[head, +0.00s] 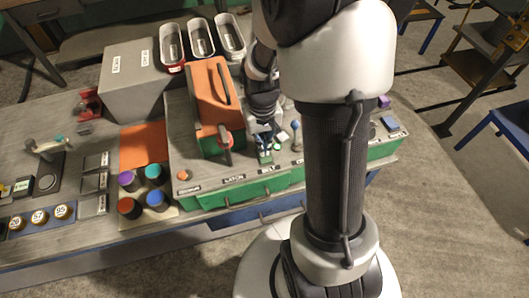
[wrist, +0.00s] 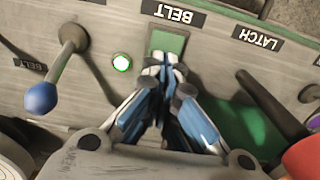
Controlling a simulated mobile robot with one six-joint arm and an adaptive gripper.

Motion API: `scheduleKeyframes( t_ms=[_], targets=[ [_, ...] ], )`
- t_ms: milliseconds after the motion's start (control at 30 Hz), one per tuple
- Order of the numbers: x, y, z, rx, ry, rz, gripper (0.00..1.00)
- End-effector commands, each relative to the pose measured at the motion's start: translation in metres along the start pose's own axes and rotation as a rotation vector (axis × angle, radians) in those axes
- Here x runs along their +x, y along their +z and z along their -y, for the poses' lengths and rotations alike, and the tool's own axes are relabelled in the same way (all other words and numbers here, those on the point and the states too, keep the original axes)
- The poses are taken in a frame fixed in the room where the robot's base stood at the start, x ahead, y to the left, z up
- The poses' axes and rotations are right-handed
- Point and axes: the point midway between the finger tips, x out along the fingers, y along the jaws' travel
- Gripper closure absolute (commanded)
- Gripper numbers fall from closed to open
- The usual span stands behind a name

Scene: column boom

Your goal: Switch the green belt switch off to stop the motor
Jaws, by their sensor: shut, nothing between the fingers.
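The green belt switch (wrist: 168,42) shows in the wrist view as a green plate directly beside the BELT label (wrist: 174,14). Its rocker or toggle is hidden by my fingers, so I cannot tell its position. My gripper (wrist: 163,66) is shut and empty, its fingertips together at the edge of the green plate; I cannot tell whether they touch it. In the head view my gripper (head: 264,137) points down over the panel, with the green switch (head: 265,157) just below it, partly hidden. A small round lamp (wrist: 122,62) beside the switch glows white-green.
A blue-knobbed lever (wrist: 40,97) stands left of the lamp in the wrist view. A black lever (wrist: 268,100) with a red part stands right, near the LATCH label (wrist: 262,37). The orange housing (head: 210,100) rises close left of my gripper in the head view.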

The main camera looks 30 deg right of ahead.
Motion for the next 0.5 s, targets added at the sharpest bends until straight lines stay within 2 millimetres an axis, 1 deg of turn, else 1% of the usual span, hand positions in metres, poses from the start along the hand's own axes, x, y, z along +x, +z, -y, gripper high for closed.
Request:
scheduleKeyframes(
  t_ms=[100,500],
  targets=[
    [-0.011,-0.001,0.000,0.000,0.000,-0.002,1.00],
    [-0.044,-0.001,0.000,0.000,0.000,-0.002,1.00]
  ],
)
